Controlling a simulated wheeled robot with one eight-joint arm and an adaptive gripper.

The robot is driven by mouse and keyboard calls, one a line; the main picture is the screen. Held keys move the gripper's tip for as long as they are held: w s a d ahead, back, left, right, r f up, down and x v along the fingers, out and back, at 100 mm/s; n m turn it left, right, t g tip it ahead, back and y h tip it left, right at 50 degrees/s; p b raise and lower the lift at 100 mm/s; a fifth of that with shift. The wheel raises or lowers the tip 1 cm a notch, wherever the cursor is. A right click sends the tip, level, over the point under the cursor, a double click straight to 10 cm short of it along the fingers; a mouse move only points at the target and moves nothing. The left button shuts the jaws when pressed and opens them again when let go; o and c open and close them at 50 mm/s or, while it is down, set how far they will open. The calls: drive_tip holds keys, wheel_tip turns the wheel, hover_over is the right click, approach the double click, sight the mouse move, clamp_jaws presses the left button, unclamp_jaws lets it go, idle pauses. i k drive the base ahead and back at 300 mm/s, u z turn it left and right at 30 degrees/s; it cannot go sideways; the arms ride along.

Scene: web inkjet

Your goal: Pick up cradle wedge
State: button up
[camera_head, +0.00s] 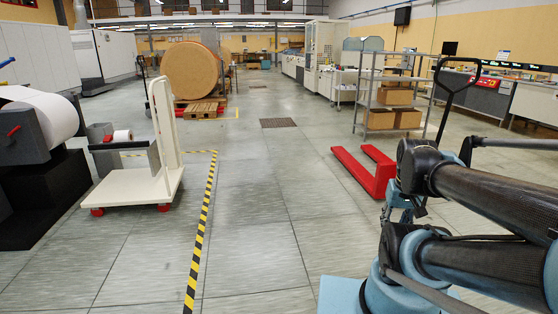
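I cannot pick out a cradle wedge for certain in the head view. A large brown roll (190,70) stands on a wooden pallet (201,109) at the back left; any small wedge at its base is too small to tell. A white roll (46,114) sits in a dark stand at the left edge. My arm's dark tubes and blue joints fill the lower right. My gripper is out of view.
A yellow-and-black floor stripe (199,235) runs right of the cart. A red pallet jack (372,181) lies beyond my arm. A metal shelf (362,103) with cardboard boxes (395,96) stands behind it. The grey floor (255,190) in the middle is clear.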

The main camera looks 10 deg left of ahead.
sight(107, 138)
drive_tip(key=u, duration=0.2)
drive_tip(key=i, duration=3.35)
drive_tip(key=u, duration=0.25)
drive_tip(key=i, duration=2.15)
drive_tip(key=u, duration=0.35)
drive_tip(key=i, duration=2.15)
drive_tip(key=u, duration=0.45)
drive_tip(key=i, duration=1.1)
drive_tip(key=u, duration=0.25)
